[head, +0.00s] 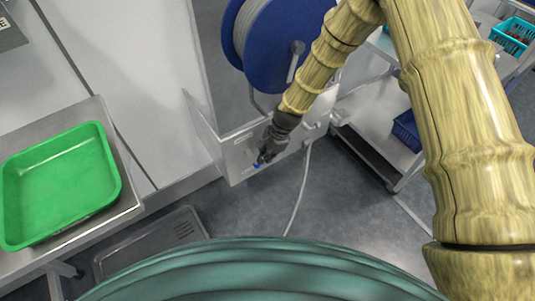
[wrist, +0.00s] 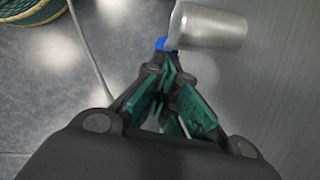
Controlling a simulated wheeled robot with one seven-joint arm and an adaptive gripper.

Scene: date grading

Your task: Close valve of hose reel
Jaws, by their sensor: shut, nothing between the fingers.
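The hose reel (head: 272,38) has blue discs and a light grey hose, at the top of the head view. Below it is a pale panel (head: 240,170). A small blue part, seemingly the valve handle (head: 257,165), shows at the panel's front beside my gripper (head: 264,155). In the wrist view the blue part (wrist: 160,43) shows just beyond the fingertips, largely hidden. A grey metal cylinder (wrist: 208,27) is right beside it. My gripper (wrist: 166,62) is shut with nothing between its green-padded fingers. Whether the fingertips touch the blue part I cannot tell.
A thin pale hose (head: 301,190) hangs from the panel to the floor. A green tray (head: 62,185) stands on a metal bench at left. A white cart (head: 375,120) is at right. A striped green and yellow round thing (wrist: 32,10) shows on the floor.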

